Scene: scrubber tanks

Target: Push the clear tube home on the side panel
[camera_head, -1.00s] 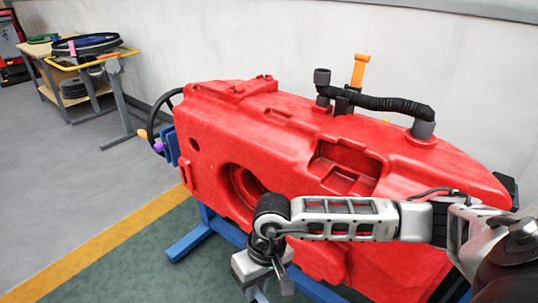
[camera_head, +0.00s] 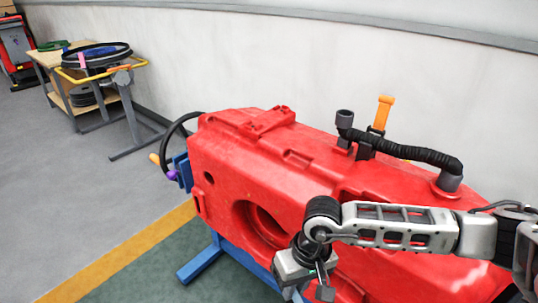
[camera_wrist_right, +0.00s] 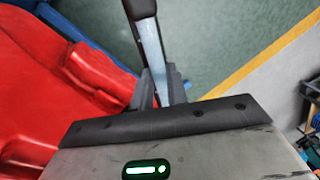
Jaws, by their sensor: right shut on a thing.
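The red tank (camera_head: 240,160) lies on a blue stand (camera_head: 199,265) and fills the middle of the head view. My right gripper (camera_head: 325,290) hangs in front of the tank's near side panel, low and right of its round recess (camera_head: 262,222). In the right wrist view my right gripper (camera_wrist_right: 160,92) is shut on a thin, pale bluish piece (camera_wrist_right: 152,52) with a dark end (camera_wrist_right: 140,8). This looks like the clear tube, but I cannot be sure. It appears apart from the tank there; its seat is not clearly visible. My left gripper is out of view.
A black corrugated hose (camera_head: 405,150) and an orange-handled lever (camera_head: 383,112) stand on the tank's top. A black steering wheel (camera_head: 163,140) is at its left end. A wooden workbench (camera_head: 60,90) stands far left. The floor between is clear.

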